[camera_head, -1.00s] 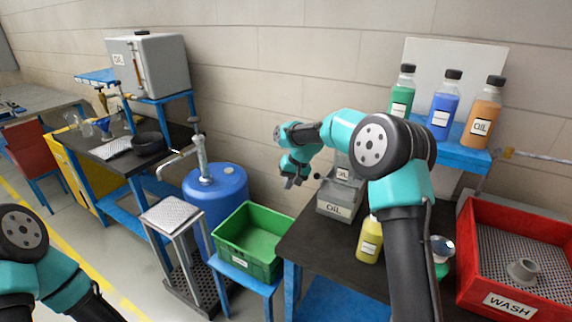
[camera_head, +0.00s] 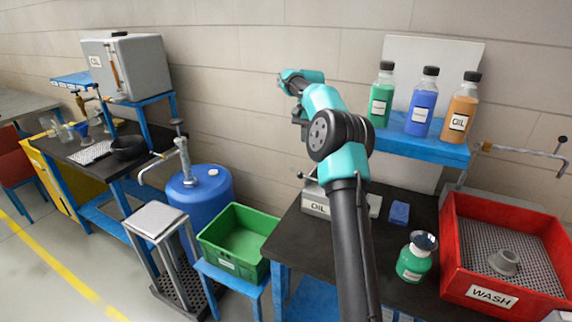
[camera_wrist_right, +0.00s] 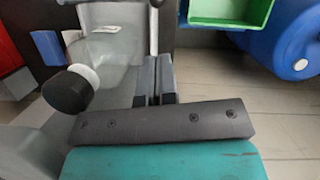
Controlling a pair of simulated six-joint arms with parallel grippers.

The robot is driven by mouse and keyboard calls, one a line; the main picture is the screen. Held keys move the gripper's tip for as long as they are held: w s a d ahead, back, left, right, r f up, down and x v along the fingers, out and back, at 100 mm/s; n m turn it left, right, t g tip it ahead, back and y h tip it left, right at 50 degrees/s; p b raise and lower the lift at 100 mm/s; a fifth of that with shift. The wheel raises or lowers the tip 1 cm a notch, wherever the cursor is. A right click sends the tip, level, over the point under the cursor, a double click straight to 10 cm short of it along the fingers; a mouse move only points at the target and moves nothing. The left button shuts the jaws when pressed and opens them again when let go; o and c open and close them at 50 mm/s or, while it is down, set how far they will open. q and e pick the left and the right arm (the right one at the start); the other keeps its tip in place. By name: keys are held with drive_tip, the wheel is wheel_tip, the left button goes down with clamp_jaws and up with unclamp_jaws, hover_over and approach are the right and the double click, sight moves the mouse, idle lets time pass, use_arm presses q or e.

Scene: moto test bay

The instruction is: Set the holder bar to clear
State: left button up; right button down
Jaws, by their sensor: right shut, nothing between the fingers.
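I cannot tell for sure which part is the holder bar. My right gripper (camera_head: 301,122) hangs above the unit, apart from the bar. In the right wrist view its fingers (camera_wrist_right: 157,75) are together and empty. My left gripper is out of view.
A green bottle with a funnel (camera_head: 414,260) and a blue block (camera_head: 399,212) stand on the bench. A red WASH tray (camera_head: 452,248) is at the right, a green bin (camera_head: 215,250) at the left. Several bottles stand on a blue shelf (camera_head: 400,142) behind.

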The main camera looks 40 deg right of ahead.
drive_tip(key=shift+s, duration=0.1)
idle(0.3)
drive_tip(key=x, duration=1)
drive_tip(key=shift+a, duration=0.1)
idle(0.4)
